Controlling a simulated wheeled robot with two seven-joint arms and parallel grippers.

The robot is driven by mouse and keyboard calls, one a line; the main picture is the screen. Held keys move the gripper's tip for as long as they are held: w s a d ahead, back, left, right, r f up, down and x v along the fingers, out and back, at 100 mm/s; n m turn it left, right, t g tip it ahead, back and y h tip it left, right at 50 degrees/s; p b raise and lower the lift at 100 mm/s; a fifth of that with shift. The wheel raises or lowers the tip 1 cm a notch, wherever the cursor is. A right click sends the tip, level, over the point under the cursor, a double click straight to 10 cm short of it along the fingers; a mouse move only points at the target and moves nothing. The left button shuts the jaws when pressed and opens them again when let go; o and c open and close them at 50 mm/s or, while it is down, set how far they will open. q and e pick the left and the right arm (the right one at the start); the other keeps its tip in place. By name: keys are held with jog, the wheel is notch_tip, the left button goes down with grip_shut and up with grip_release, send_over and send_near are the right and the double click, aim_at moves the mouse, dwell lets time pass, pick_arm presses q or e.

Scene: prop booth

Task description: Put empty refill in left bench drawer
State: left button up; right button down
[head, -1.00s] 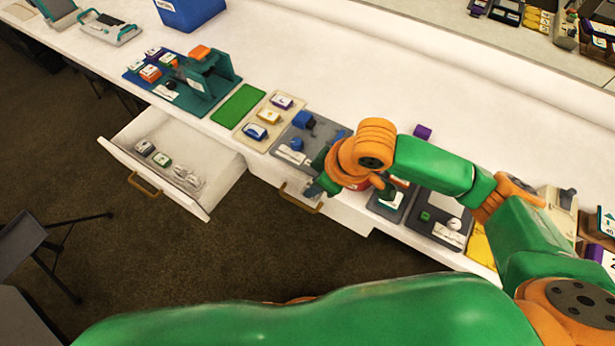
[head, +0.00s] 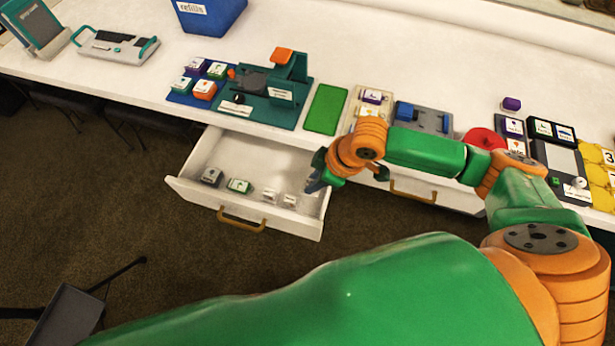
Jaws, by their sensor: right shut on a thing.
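The left bench drawer (head: 190,194) is pulled open below the bench, left of centre. In it lie a grey-topped block (head: 211,177), a green-and-white block (head: 239,185) and two small pale pieces (head: 268,195). My right gripper (head: 314,184) is at the drawer's right end, seen from above. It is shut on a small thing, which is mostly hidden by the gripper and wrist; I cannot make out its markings. Its height above the drawer floor is hard to tell. My left gripper is out of view.
A shut drawer (head: 415,190) is to the right. On the bench are a teal fixture (head: 285,95), a green mat (head: 325,110), a grey tray (head: 425,118) and a blue refills bin (head: 208,15). The drawer's left and middle floor has free room.

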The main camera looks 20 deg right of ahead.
jog(key=f+b, duration=0.4)
jog(key=b, duration=0.1)
jog(key=shift+s+d+f, duration=0.1)
jog(key=shift+d+f, duration=0.2)
jog(key=shift+f, duration=0.05)
jog(key=shift+a+f, duration=0.1)
jog(key=shift+f, duration=0.25)
notch_tip(320, 180, down, 8)
jog(key=b, duration=0.4)
jog(key=shift+f, duration=0.2)
jog(key=shift+f, duration=0.1)
jog(key=c, duration=0.6)
grip_release()
jog(key=shift+s, duration=0.1)
jog(key=shift+c, duration=0.7)
